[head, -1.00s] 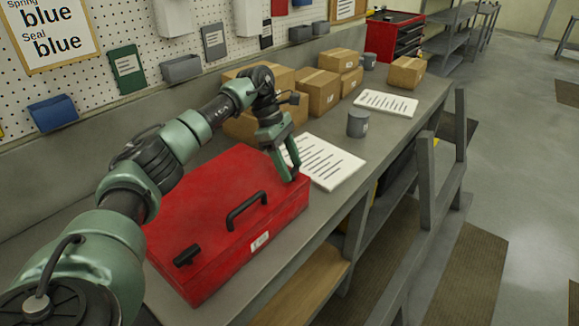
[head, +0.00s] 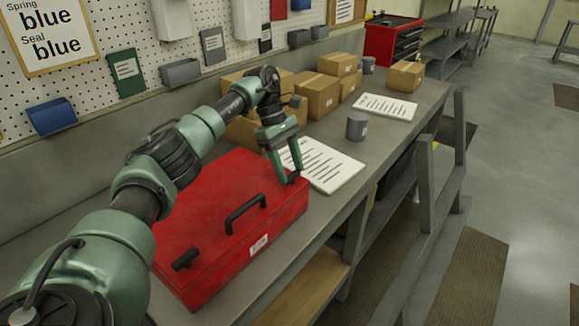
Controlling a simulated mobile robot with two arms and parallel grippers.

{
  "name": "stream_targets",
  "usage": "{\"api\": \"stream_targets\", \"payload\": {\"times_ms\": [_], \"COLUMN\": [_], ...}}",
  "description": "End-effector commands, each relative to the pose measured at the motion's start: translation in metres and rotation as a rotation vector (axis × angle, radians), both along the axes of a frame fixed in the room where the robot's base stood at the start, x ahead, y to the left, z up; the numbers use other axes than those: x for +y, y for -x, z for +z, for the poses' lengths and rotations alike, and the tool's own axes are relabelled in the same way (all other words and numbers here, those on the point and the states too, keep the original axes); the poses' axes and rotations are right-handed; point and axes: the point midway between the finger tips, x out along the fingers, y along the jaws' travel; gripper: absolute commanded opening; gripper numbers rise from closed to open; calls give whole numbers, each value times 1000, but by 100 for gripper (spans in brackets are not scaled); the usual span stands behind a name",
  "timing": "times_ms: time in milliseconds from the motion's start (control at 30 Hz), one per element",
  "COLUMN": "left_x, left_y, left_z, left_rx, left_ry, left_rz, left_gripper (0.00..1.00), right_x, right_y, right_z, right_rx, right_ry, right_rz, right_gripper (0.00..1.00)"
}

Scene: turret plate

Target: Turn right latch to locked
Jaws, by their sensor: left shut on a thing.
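A red toolbox (head: 215,215) lies closed on the workbench, with a black handle (head: 246,213) and a white label on its front. A black left latch (head: 186,259) sits near its left front corner. My left gripper (head: 289,179) is at the right front corner, pointing down, with its fingers shut on a small dark part, the right latch (head: 294,177). The fingers hide most of this latch, so its exact angle cannot be told. My right gripper is not in view.
A printed sheet (head: 322,164) lies just right of the toolbox on the workbench (head: 400,134). A grey cup (head: 357,126) and several cardboard boxes (head: 317,94) stand farther back. A pegboard wall with bins rises behind the bench.

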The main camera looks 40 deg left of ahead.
Motion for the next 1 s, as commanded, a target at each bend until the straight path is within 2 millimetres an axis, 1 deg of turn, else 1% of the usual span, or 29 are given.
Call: {"api": "stream_targets", "payload": {"times_ms": [33, 67, 100, 133, 433, 533, 633, 700, 900, 1000], "left_x": [1, 1, 1, 1, 0, 2, 7, 12, 24, 28], "left_y": [-1, -1, -1, -1, -1, -1, -2, -3, -4, -4], "left_z": [2, 2, 2, 2, 1, 5, 17, 29, 61, 70], "left_rx": [-7, -7, -7, -7, -3, -4, -6, -7, -6, -6], "left_ry": [0, 0, 0, 0, 0, 0, 1, 1, 1, 0], "left_rz": [0, 0, 0, 0, 0, 1, 0, 1, 2, 2], "left_gripper": [12, 55, 66, 75, 75, 75, 75, 75, 75, 75], "right_x": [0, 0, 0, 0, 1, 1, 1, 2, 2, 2], "right_y": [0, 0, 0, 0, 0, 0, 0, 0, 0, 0], "right_z": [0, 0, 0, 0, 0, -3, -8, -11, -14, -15], "right_rx": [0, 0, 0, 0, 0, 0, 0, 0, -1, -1], "right_ry": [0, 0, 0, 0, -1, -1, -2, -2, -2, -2], "right_rz": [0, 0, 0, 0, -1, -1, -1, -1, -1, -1], "right_gripper": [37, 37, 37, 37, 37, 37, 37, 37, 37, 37]}}
